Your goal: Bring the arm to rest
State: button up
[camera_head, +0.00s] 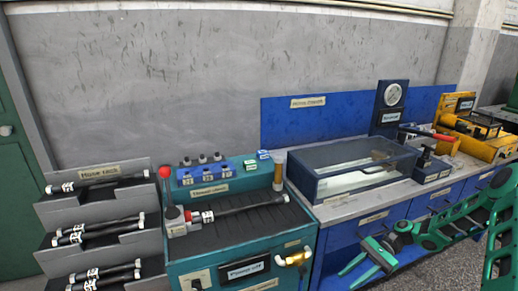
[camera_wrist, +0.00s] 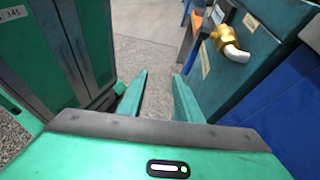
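My green arm (camera_head: 455,222) reaches in from the right edge of the head view, in front of the blue bench. My gripper (camera_head: 348,280) hangs low at its end, in front of the blue cabinet doors and pointing down to the left. In the wrist view my gripper (camera_wrist: 160,80) shows two green fingers well apart, with only grey floor between them. It is open and empty, and touches nothing that I can see.
A teal bench (camera_head: 187,270) with a brass tap (camera_head: 294,259) stands left of my gripper; the tap also shows in the wrist view (camera_wrist: 228,42). A hose rack (camera_head: 100,210) stands further left. The blue bench (camera_head: 346,239) bears a clear-sided tank (camera_head: 350,165). Grey floor (camera_head: 428,262) is clear.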

jog(key=s+d+r+n+t+h, duration=0.1)
jog(key=s+d+r+h, duration=0.25)
jog(key=r, duration=0.35)
jog(key=s+d+r+n+h, duration=0.2)
jog(key=s+r+h, duration=0.15)
jog(key=r, duration=0.35)
jog(key=s+d+r+n+t+h, duration=0.1)
jog(key=s+d+r+h, duration=0.15)
jog(key=s+r, duration=0.4)
jog(key=s+d+r+n+t+h, duration=0.1)
jog(key=s+r, duration=0.3)
jog(key=s, duration=0.3)
jog(key=s+d+r+n+t+h, duration=0.1)
jog(key=s+r+t, duration=0.1)
jog(key=s+r, duration=0.3)
jog(key=shift+s+r, duration=0.3)
jog(key=shift+s, duration=0.85)
jog(key=shift+h, duration=0.25)
